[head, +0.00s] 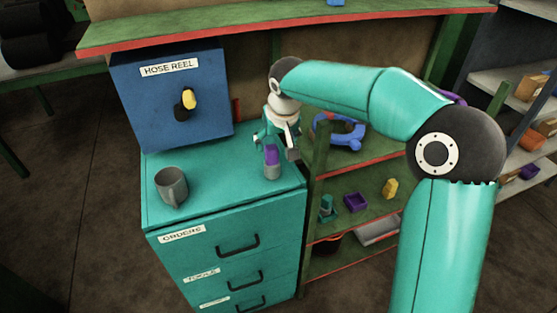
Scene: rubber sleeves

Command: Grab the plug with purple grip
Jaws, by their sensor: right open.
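The plug with the purple grip (271,157) stands upright on the teal cabinet top (215,190), near its right edge. Its lower part is grey and its upper part is purple. My right gripper (275,146) is open, pointing down just behind and above the plug. One finger shows to the left and one to the right of the plug's top. I cannot tell whether either finger touches it. My left gripper is not in view.
A grey mug (172,187) stands at the cabinet's left. A blue box labelled HOSE REEL (150,115) with a yellow-and-black fitting (187,101) stands behind. Right of the cabinet, green shelves hold a blue ring-shaped item (345,133), a purple bin (355,202) and a yellow piece (390,188).

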